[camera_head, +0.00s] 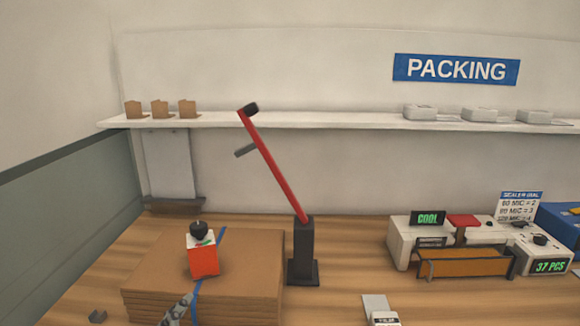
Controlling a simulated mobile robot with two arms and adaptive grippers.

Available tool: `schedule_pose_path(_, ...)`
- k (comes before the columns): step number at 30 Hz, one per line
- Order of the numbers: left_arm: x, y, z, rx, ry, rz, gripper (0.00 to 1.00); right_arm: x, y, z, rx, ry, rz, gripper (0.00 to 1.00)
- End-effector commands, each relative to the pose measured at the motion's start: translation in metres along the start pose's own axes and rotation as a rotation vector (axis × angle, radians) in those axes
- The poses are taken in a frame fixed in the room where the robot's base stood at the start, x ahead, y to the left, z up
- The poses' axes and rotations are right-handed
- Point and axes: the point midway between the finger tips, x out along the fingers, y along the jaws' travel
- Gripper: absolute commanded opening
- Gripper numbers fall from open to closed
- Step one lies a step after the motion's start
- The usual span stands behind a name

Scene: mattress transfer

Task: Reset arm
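A red lever arm (272,163) is hinged on a dark upright post (303,250) on the wooden table. The arm is raised and tilts up to the left, well above the table. A black knob (250,109) is at its upper end, level with the shelf in the picture. A short grey bar (245,150) sticks out from its left side.
A stack of brown cardboard (145,275) with a blue strap carries an orange-and-white box (203,260) with a black knob on top. A sealing machine (465,263) stands at right, beside a "37 PCS" display (548,266). A white shelf (300,121) runs behind.

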Motion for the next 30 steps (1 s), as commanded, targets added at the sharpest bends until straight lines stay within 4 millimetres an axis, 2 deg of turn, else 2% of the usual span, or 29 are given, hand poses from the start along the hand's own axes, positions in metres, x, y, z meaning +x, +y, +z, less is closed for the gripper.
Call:
schedule_pose_path(1,-0.011,0.021,0.033,-0.087,-0.11,0.073,0.78,0.0,0.0,-0.001,0.0,0.001,0.0,0.4)
schedule_pose_path(3,-0.031,0.05,0.074,-0.198,-0.26,0.167,0.78,0.0,0.0,-0.001,0.0,0.001,0.0,0.4)
schedule_pose_path(6,-0.067,0.087,0.121,-0.336,-0.46,0.282,0.78,0.0,0.0,-0.001,0.0,0.001,0.0,0.4)
schedule_pose_path(9,-0.107,0.117,0.154,-0.442,-0.633,0.374,0.78,0.0,0.0,-0.001,0.001,0.001,0.0,0.4)
schedule_pose_path(12,-0.148,0.141,0.177,-0.527,-0.79,0.451,0.78,0.0,-0.001,-0.001,0.001,0.001,-0.001,0.4)
schedule_pose_path(17,-0.212,0.171,0.201,-0.634,-1.017,0.553,0.78,0.0,-0.002,-0.001,0.002,0.001,-0.002,0.4)
schedule_pose_path(18,-0.2,0.18,0.208,-0.627,-1.007,0.549,0.78,0.0,-0.002,-0.002,0.002,0.002,-0.002,0.4)
schedule_pose_path(21,-0.189,0.2,0.225,-0.621,-1.012,0.554,0.78,0.0,-0.003,-0.002,0.002,0.002,-0.004,0.4)
schedule_pose_path(26,-0.176,0.237,0.257,-0.614,-1.028,0.565,0.78,0.0,-0.003,-0.002,0.002,0.001,-0.004,0.4)
schedule_pose_path(30,-0.169,0.277,0.292,-0.606,-1.047,0.578,0.78,0.0,-0.003,-0.002,0.002,0.001,-0.004,0.4)
